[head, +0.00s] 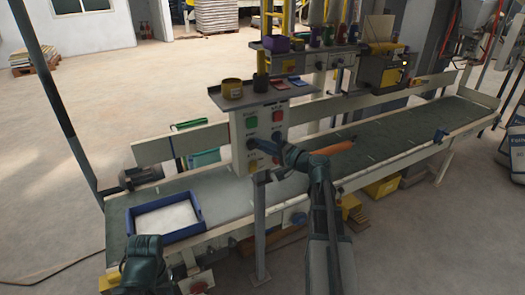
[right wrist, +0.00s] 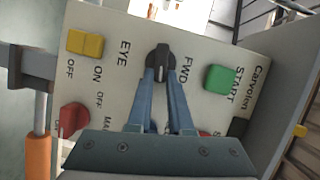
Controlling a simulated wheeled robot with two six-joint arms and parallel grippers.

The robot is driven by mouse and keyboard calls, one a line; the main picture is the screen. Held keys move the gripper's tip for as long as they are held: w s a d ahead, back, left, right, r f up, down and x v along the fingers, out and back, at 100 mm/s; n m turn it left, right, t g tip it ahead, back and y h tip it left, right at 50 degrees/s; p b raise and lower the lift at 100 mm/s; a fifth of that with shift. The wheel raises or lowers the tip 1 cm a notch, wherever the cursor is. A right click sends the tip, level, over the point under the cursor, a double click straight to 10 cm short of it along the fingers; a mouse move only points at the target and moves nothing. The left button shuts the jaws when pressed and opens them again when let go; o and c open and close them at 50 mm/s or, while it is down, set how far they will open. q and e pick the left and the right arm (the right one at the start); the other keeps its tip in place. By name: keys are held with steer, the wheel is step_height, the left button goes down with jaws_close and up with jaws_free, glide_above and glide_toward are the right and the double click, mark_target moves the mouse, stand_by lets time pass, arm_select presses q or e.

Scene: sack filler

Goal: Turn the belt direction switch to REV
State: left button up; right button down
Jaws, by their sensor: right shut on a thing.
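The belt direction switch (right wrist: 158,55) is a black knob on a pale control panel, with the label FWD just right of it in the right wrist view. No REV label can be read; the gripper covers part of the panel. My right gripper (right wrist: 160,80) has its two blue fingers closed on the sides of the knob. In the head view the right gripper (head: 256,146) reaches the front of the control panel (head: 240,160), and the knob is mostly hidden there. My left gripper (head: 142,274) is low at the left, away from the panel; its fingers are unclear.
A green START button (right wrist: 219,78), a yellow EYE switch (right wrist: 85,43) and a red button (right wrist: 73,118) are close around the knob. The conveyor belt (head: 385,137) runs behind the arm. A blue tray (head: 193,232) sits on its left end.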

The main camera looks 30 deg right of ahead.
steer(key=shift+w+f+m+t+y+b, duration=0.1)
steer(key=shift+f+m+t+y+b, duration=0.2)
steer(key=shift+m+b, duration=0.5)
steer(key=shift+r, duration=0.1)
steer(key=c, duration=1)
jaws_free()
steer(key=shift+o, duration=0.9)
steer(key=shift+w+a, duration=0.1)
steer(key=shift+w, duration=0.05)
steer(key=v, duration=1.4)
